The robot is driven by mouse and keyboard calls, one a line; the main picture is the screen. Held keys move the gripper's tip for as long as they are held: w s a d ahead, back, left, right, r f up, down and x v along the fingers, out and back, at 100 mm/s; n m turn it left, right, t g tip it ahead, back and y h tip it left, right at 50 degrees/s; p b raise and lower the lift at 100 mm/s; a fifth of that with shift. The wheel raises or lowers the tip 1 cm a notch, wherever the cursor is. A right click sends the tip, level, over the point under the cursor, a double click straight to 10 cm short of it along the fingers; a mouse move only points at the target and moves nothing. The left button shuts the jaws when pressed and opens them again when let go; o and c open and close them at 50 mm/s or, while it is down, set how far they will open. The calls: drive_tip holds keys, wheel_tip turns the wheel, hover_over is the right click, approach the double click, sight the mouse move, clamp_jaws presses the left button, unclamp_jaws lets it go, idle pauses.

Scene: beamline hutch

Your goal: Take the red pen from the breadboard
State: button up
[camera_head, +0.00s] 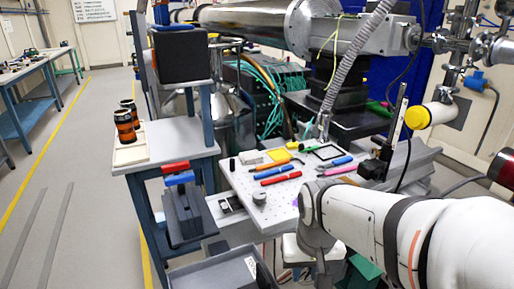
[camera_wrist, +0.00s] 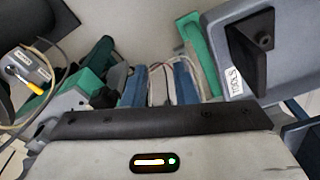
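The breadboard (camera_head: 240,178) is a pale perforated plate at the middle of the head view, with tools lying on it. A red pen-like item (camera_head: 281,178) lies near its centre, just in front of a blue one (camera_head: 274,172). Another red item (camera_head: 340,170) lies further right, beside a blue one (camera_head: 342,160); I cannot tell for sure which red item is the pen. My arm reaches in from the right, and its wrist is in front of the breadboard's right part. In the wrist view my gripper's body (camera_wrist: 165,125) fills the bottom; no fingertips show. No breadboard shows there.
A small can (camera_head: 260,198) and a black cylinder (camera_head: 232,164) stand on the breadboard. A grey bin (camera_head: 225,275) is below in front. A side table (camera_head: 175,135) with orange-black cylinders is at left. Open floor lies further left.

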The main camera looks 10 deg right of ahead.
drive_tip(key=w+r+m+p, duration=0.2)
drive_tip(key=w+r+p, duration=0.35)
drive_tip(key=r, duration=0.35)
drive_tip(key=m+g+p, duration=0.1)
drive_tip(key=m+p, duration=1)
drive_tip(key=p, duration=0.3)
approach(282, 176)
drive_tip(key=shift+a+f, duration=0.15)
drive_tip(key=shift+w+f+m, duration=0.1)
drive_tip(key=shift+f+m, duration=0.2)
wheel_tip(282, 176, down, 7)
drive_tip(key=shift+f+p, duration=0.25)
drive_tip(key=shift+p, duration=0.05)
clamp_jaws()
